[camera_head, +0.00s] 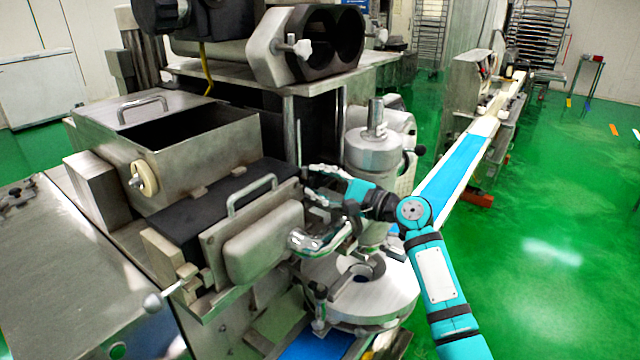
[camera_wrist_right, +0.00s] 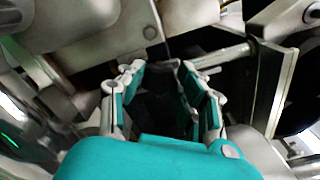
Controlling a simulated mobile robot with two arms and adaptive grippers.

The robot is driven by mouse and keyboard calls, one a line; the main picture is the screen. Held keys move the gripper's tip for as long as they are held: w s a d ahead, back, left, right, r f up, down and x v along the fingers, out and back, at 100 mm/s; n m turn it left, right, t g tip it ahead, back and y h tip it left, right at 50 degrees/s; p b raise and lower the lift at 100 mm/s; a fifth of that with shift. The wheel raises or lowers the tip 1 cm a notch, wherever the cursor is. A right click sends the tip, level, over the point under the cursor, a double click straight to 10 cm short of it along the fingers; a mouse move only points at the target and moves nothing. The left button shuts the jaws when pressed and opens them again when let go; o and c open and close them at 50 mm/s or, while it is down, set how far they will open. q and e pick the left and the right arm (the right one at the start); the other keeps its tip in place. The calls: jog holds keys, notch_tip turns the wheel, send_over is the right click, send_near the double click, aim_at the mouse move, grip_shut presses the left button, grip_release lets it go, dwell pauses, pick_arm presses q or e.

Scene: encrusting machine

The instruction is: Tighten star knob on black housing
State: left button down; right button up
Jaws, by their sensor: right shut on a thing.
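My right gripper (camera_head: 318,190) reaches in from the right to the side of the black housing (camera_head: 215,200) on the machine's front. In the right wrist view the gripper (camera_wrist_right: 166,78) has its two teal-padded fingers closed on either side of a dark part (camera_wrist_right: 163,105), apparently the star knob. Its lobes are in shadow and mostly hidden between the fingers. In the head view the gripper and machine parts hide it. My left gripper is not in view.
A metal hopper (camera_head: 180,150) stands behind the housing. A metal cover with a handle (camera_head: 255,235) fronts it. A round metal disc (camera_head: 365,290) lies below my right gripper. A blue conveyor belt (camera_head: 455,165) runs back to the right.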

jog(key=shift+f+n+b, duration=0.2)
jog(key=shift+n+b, duration=0.2)
jog(key=shift+b, duration=0.15)
jog(key=n+b, duration=1.1)
jog(key=b, duration=0.1)
jog(key=shift+f, duration=0.2)
jog(key=shift+r+n+b, duration=0.15)
jog(key=shift+n+b, duration=1.55)
jog(key=shift+n, duration=0.8)
jog(key=o, duration=1.1)
jog(key=shift+o, duration=0.3)
jog(key=shift+r, duration=0.1)
